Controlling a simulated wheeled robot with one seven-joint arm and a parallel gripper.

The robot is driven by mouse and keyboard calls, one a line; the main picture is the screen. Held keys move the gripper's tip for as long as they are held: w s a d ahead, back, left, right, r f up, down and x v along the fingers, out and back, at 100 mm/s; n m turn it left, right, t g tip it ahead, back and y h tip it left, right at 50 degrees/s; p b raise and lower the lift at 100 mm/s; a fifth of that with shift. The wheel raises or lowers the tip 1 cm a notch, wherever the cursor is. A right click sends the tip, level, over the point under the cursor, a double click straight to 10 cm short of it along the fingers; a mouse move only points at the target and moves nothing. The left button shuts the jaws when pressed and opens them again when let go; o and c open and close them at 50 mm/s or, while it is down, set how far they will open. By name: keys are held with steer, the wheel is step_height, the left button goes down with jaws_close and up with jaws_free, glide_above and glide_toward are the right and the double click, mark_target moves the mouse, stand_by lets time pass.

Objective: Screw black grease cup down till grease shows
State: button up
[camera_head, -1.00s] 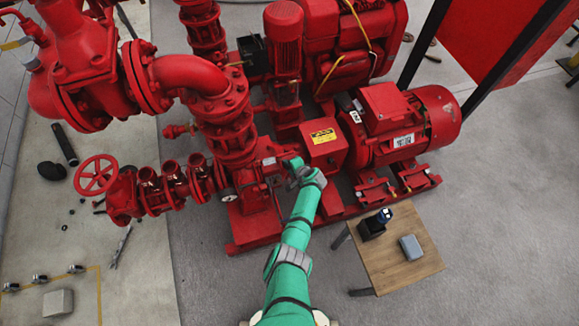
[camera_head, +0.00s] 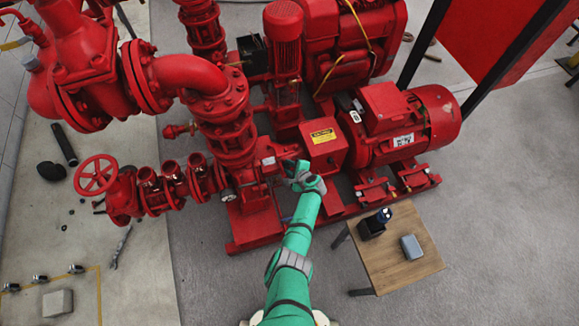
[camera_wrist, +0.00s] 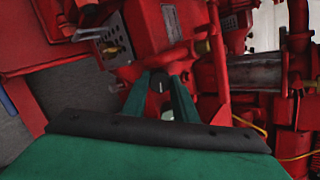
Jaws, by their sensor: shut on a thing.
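The black grease cup (camera_wrist: 162,82) is a small dark round cap with a pale mark, seen in the wrist view between my two green fingertips. My gripper (camera_wrist: 162,88) is shut on it, one finger on each side. In the head view my gripper (camera_head: 293,166) reaches in at the red pump (camera_head: 256,172), left of the red guard box with a yellow label (camera_head: 324,145). The cup is too small to make out there. I cannot see any grease around the cup.
The red motor (camera_head: 409,119) stands right of the guard box. A small wooden table (camera_head: 405,270) at the right front carries a dark item (camera_head: 373,224) and a grey block (camera_head: 411,247). Red pipes and a handwheel (camera_head: 96,175) are on the left.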

steer(key=m+t, duration=0.1)
steer(key=m, duration=0.5)
steer(key=shift+a, duration=0.15)
steer(key=shift+m+h, duration=0.3)
steer(key=o, duration=1)
steer(key=shift+o, duration=0.2)
steer(key=shift+s+d+r, duration=0.25)
steer(key=shift+s, duration=0.15)
steer(key=v, duration=1)
